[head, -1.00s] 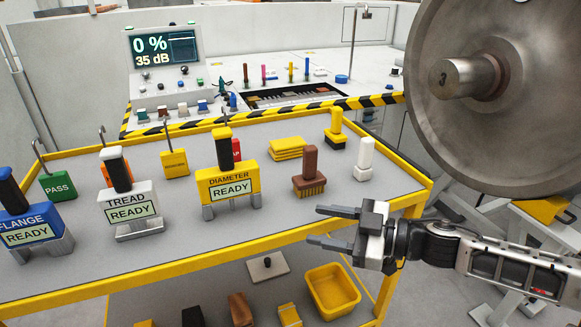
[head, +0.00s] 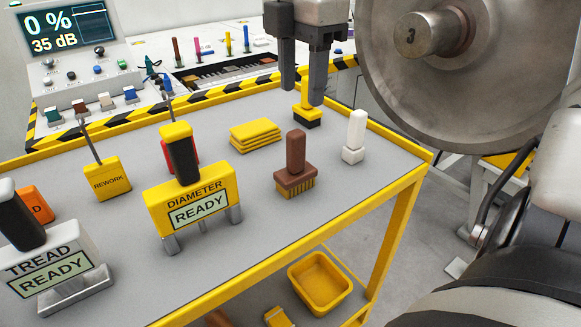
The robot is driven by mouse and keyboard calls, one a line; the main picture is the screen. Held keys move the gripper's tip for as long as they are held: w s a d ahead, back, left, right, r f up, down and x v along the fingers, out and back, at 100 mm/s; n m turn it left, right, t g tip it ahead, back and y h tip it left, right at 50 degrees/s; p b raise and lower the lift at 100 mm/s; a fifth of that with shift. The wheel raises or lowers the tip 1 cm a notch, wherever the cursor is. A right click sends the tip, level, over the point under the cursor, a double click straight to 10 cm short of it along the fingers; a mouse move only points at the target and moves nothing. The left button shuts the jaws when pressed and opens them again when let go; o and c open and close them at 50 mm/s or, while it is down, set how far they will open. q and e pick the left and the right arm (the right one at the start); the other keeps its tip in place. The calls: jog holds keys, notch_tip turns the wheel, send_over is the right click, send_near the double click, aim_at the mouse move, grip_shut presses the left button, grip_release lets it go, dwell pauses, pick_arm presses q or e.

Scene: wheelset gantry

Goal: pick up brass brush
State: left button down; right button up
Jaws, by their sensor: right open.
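The brass brush (head: 296,165), with a brown upright handle and block and yellow bristles, stands on the grey top of the cart (head: 347,210), right of the yellow DIAMETER gauge (head: 190,195). My right gripper (head: 302,94) is at the top of the head view. Its two dark fingers point down, apart, with nothing between them that it holds. It appears above the tabletop, higher in the picture than the brush and not touching it. Its fingers partly cover a yellow-handled brush with black bristles (head: 306,118) behind. My left gripper is out of view.
A white-handled tool (head: 355,137) stands right of the brush. Yellow folded cloths (head: 256,135) lie to its back left. A large steel wheel (head: 455,85) is close on the right. A yellow bin (head: 320,282) sits on the lower shelf. The tabletop before the brush is clear.

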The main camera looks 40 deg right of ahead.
send_over(296, 156)
jog(key=d, duration=0.1)
jog(key=f, duration=0.7)
jog(key=shift+w+d+b, duration=0.2)
jog(key=shift+w+b, duration=0.05)
jog(key=shift+b, duration=0.05)
jog(key=shift+w+a+f, duration=0.1)
jog(key=shift+w+f, duration=0.05)
jog(key=shift+f, duration=1.4)
jog(key=shift+w+a+f, duration=0.1)
jog(key=shift+f, duration=1.45)
jog(key=c, duration=0.8)
